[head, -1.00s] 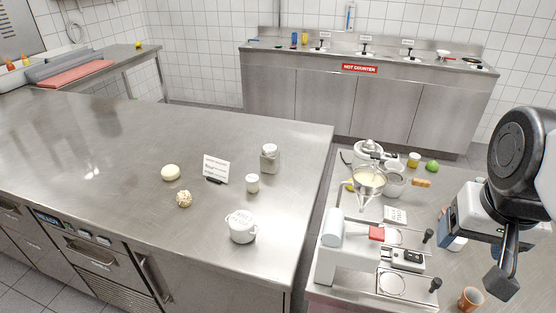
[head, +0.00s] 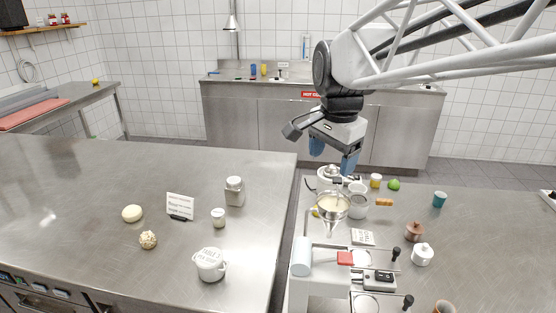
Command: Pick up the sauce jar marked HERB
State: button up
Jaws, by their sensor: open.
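My gripper (head: 333,156) hangs above the far end of the right-hand counter, its two blue fingers apart with nothing between them. I cannot read HERB on any jar. Several small jars (head: 53,19) stand on a wooden shelf at the top left; their labels are too small to tell. A yellowish jar with a pale lid (head: 376,181) stands on the right-hand counter, right of and below the gripper. A grey lidded jar (head: 235,191) and a smaller white-lidded jar (head: 218,218) stand on the left steel counter, with no readable HERB mark.
A white machine (head: 301,256), a pan (head: 333,206) and a grey pot (head: 359,204) crowd the right-hand counter's left side. A green fruit (head: 394,184) and teal cup (head: 439,200) are farther right. A lettered white tub (head: 210,264) and sign (head: 180,206) stand on the left counter (head: 75,185).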

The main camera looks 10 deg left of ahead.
jog(key=w+a+f+m, duration=0.15)
jog(key=w+a, duration=0.25)
jog(key=a, duration=0.4)
jog(key=w+a+m, duration=0.3)
jog(key=w+a, duration=0.1)
jog(key=a, duration=0.3)
jog(key=m+g, duration=0.1)
jog(key=m, duration=0.3)
send_over(218, 212)
notch_tip(218, 212, down, 4)
notch_tip(218, 212, down, 19)
jog(key=shift+s+r, duration=0.1)
jog(key=shift+r, duration=0.1)
jog(key=shift+f, duration=1.3)
jog(key=shift+f, duration=2.6)
